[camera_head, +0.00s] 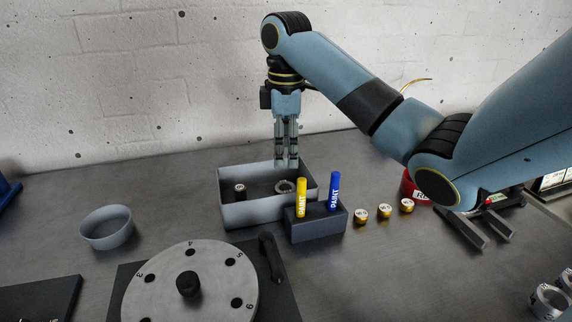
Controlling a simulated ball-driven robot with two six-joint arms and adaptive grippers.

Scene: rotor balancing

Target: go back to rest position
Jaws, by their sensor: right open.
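My right gripper (286,160) points straight down above the grey open box (250,216), toward its back right part. It is open and I see nothing between its fingers. Its blue arm comes in from the right edge and reaches across the table's back. In the box, a small dark cylinder (240,192) with a light top stands at the left, and a light ring-shaped piece (285,187) lies at the right, below the gripper. My left gripper is not in view.
A rotor disc (215,285) with numbered holes is at the front. A dark holder (318,226) carries yellow (301,198) and blue (334,190) paint markers. Several gold-rimmed weights (384,211) stand right of it. A grey bowl (107,228) is left; table between bowl and box is clear.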

